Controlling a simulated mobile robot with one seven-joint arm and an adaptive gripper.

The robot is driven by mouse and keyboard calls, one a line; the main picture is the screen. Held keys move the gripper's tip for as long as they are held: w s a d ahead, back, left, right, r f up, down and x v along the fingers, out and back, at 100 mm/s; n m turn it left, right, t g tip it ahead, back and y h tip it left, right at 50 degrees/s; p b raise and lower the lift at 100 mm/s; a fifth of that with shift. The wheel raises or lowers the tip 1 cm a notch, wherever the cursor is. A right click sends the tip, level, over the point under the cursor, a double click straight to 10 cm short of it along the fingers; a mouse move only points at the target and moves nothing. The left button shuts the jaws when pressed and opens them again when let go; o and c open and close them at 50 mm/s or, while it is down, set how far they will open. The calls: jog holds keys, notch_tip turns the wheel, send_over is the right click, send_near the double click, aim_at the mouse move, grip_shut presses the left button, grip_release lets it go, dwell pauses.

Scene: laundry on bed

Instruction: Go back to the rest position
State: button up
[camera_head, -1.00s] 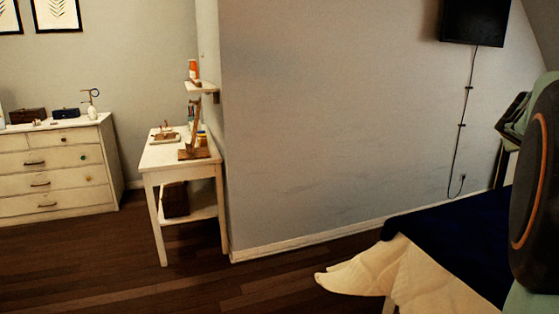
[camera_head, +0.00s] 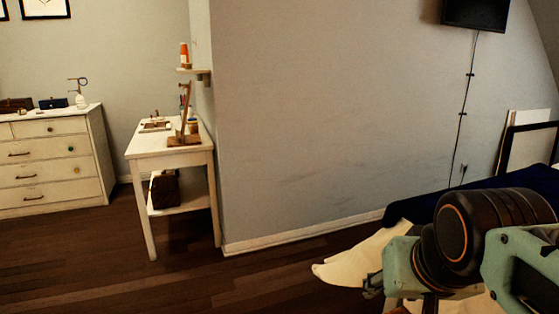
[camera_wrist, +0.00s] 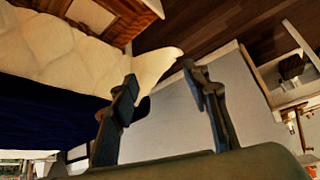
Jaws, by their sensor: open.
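My gripper (camera_wrist: 160,76) shows in the wrist view with its two fingers spread apart and nothing between them. In the head view my arm reaches in from the lower right, and its end (camera_head: 373,284) is small and partly cut off by my own links. The gripper is over or beside the near corner of the bed, where a cream blanket (camera_head: 345,262) hangs out. The blanket also shows at the left of the wrist view (camera_wrist: 75,60). I cannot tell its exact distance from the gripper.
A navy cover (camera_head: 415,207) lies on the bed. A small white table (camera_head: 150,152) with small items stands by the wall corner, and a white dresser (camera_head: 50,163) is at the left. A black-framed panel (camera_head: 530,140) leans at the right. Dark wooden floor (camera_head: 190,275) is open at lower left.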

jog(key=s+a+f+n+g+p, duration=0.1)
jog(key=s+a+f+n, duration=0.1)
jog(key=s+a+f, duration=0.25)
notch_tip(320, 180, up, 37)
jog(key=p, duration=3.6)
jog(key=shift+w+a+y, duration=0.3)
jog(key=shift+w+y, duration=0.1)
jog(key=shift+w, duration=0.05)
jog(key=shift+f, duration=0.1)
